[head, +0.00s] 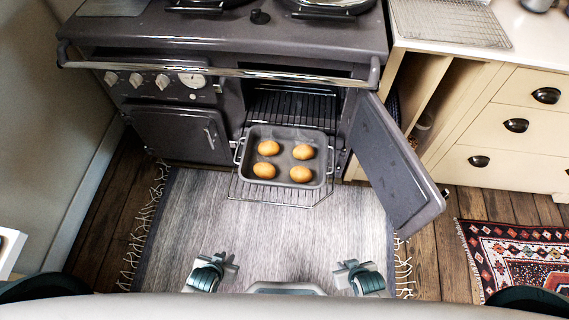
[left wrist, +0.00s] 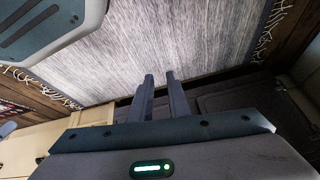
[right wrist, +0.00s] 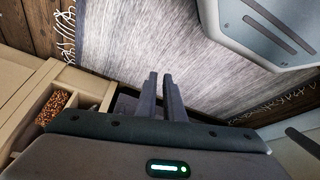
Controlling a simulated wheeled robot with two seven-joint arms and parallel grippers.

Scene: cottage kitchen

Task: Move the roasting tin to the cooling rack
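The roasting tin (head: 285,180) is grey and rectangular, with a wire-like handle at each side and several round golden items in it. It sits level on the pulled-out oven rack (head: 315,199) in front of the open oven. The cooling rack (head: 452,23), a wire grid, lies on the cream counter at the top right and looks empty. My left gripper (head: 230,266) and right gripper (head: 345,270) are low over the rug, apart from the tin and nearer to me. In the wrist views, the fingers of the left (left wrist: 160,77) and right (right wrist: 161,76) are slightly parted and empty.
The oven door (head: 393,165) hangs open to the right of the tin. A rail (head: 220,72) runs across the stove above the opening. The grey rug (head: 270,235) before the oven is clear. Cream drawers (head: 515,125) stand at right, with a patterned rug (head: 515,255) below.

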